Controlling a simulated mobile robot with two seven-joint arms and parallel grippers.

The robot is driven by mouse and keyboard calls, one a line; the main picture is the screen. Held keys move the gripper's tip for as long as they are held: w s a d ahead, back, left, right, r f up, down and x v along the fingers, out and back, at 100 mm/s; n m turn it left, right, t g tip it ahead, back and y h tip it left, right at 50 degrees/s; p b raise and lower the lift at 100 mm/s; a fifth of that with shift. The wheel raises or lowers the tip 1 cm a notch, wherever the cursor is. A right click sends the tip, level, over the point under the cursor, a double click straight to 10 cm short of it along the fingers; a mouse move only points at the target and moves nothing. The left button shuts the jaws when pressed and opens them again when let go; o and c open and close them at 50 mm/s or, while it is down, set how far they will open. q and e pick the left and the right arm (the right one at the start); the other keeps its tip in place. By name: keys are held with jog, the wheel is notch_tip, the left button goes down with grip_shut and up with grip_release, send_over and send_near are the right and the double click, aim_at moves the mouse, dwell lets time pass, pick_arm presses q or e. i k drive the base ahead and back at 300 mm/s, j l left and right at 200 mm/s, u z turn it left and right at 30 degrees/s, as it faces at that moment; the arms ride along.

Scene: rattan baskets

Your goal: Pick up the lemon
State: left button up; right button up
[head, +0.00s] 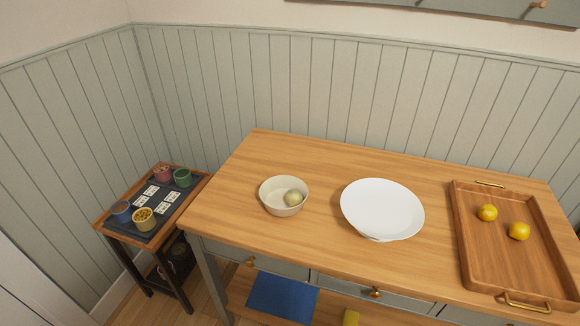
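Two yellow lemons lie in a wooden tray with brass handles (485,262) on the right part of the wooden table. One lemon (487,212) is farther back and to the left. The other lemon (519,231) is nearer and to the right, a little apart from it. Neither of my grippers shows in the head view.
On the table (320,165), a white plate (382,207) lies in the middle and a cream bowl (270,197) with a pale round item (293,198) stands left of it. A small side table (190,196) with cups and cards stands at left. The table's back left is clear.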

aim_at(520, 231)
jog(key=z, duration=1.45)
